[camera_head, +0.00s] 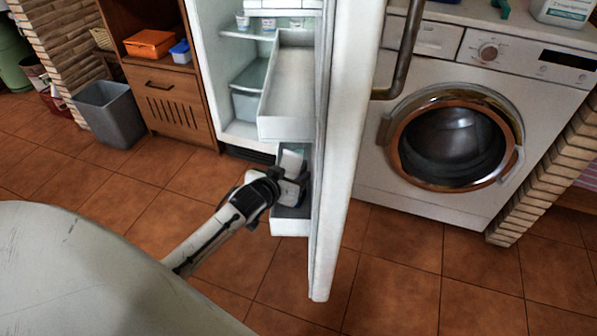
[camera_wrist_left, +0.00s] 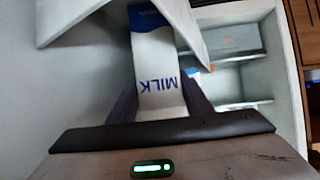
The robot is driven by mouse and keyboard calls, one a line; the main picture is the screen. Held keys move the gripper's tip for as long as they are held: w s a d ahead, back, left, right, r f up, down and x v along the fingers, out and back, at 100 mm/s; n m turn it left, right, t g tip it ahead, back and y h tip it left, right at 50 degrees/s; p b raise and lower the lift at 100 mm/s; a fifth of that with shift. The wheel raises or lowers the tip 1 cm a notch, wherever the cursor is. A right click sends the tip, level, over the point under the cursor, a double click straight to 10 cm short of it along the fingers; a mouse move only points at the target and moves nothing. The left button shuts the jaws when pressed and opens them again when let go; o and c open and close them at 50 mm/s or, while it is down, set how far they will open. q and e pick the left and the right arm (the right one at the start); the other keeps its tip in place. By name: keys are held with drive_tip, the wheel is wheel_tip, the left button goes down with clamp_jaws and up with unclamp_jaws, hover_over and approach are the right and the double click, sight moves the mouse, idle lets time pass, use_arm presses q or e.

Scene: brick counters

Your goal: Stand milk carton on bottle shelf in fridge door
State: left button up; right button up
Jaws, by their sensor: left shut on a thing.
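The white milk carton (camera_head: 291,160) is in my left gripper (camera_head: 289,186) at the open fridge door (camera_head: 340,130). In the left wrist view the carton (camera_wrist_left: 155,55) shows blue MILK lettering and a blue end. It is between the two dark fingers of my left gripper (camera_wrist_left: 160,103), which is shut on it. In the head view the carton looks roughly upright at the low bottle shelf (camera_head: 289,228) of the door. The gripper hides part of the carton, and I cannot tell whether its base touches the shelf. My right gripper is not in view.
A white door bin (camera_head: 287,128) is just above the carton. The fridge interior (camera_head: 228,75) is open to the left, with small cups and a drawer. A washing machine (camera_head: 400,165) stands right of the door. A grey waste bin (camera_head: 110,115) and a wooden cabinet (camera_head: 172,105) stand left.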

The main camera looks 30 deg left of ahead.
use_arm(q)
drive_tip(key=shift+w+r, duration=0.1)
drive_tip(key=shift+r, duration=0.1)
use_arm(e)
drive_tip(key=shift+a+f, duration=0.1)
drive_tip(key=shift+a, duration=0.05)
use_arm(q)
drive_tip(key=shift+f, duration=0.1)
drive_tip(key=o, duration=1.2)
drive_tip(key=shift+f, duration=0.2)
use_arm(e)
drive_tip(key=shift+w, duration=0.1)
use_arm(q)
drive_tip(key=shift+o, duration=0.2)
